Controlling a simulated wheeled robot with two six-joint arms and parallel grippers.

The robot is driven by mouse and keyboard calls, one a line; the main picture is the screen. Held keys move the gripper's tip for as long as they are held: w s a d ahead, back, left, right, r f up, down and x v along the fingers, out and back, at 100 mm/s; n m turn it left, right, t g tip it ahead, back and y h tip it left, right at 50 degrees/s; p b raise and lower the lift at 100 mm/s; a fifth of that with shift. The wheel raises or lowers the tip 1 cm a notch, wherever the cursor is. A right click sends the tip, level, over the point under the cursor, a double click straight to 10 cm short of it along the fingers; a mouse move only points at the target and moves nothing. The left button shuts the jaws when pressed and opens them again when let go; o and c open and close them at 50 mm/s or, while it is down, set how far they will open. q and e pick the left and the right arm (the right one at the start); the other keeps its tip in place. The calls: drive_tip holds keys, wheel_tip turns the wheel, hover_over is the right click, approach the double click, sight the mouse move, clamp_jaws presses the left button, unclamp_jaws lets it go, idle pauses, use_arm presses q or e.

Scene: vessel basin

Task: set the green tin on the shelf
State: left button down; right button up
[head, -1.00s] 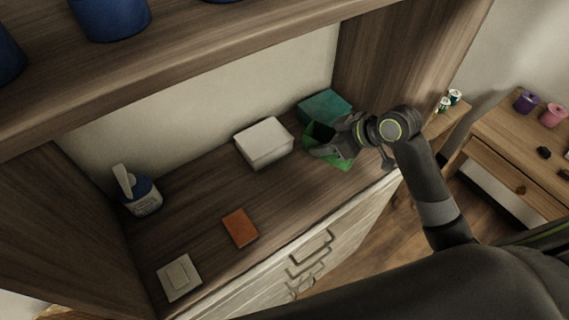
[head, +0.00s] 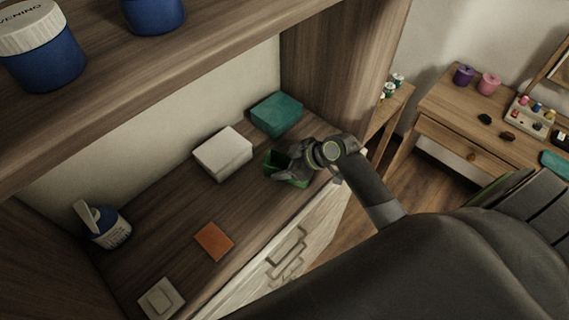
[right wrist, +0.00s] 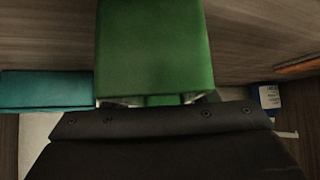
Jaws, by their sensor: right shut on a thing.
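In the right wrist view the green tin (right wrist: 155,48) fills the upper middle, close against the gripper (right wrist: 152,101). I cannot tell whether the tin touches the shelf board. My left gripper is not in view.
A teal box (head: 276,114) stands behind the tin, and a white box (head: 223,153) to its left. Blue jars (head: 45,62) stand on the upper board.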

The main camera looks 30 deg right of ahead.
drive_tip(key=shift+f, duration=0.15)
drive_tip(key=o, duration=1)
drive_tip(key=shift+d+r, duration=0.1)
drive_tip(key=shift+r, duration=0.1)
drive_tip(key=shift+s+d+r, duration=0.2)
drive_tip(key=shift+s+r, duration=0.05)
drive_tip(key=b+v, duration=0.1)
drive_tip(key=v, duration=0.8)
drive_tip(key=shift+s+b, duration=0.1)
drive_tip(key=shift+b, duration=0.25)
drive_tip(key=shift+v, duration=1)
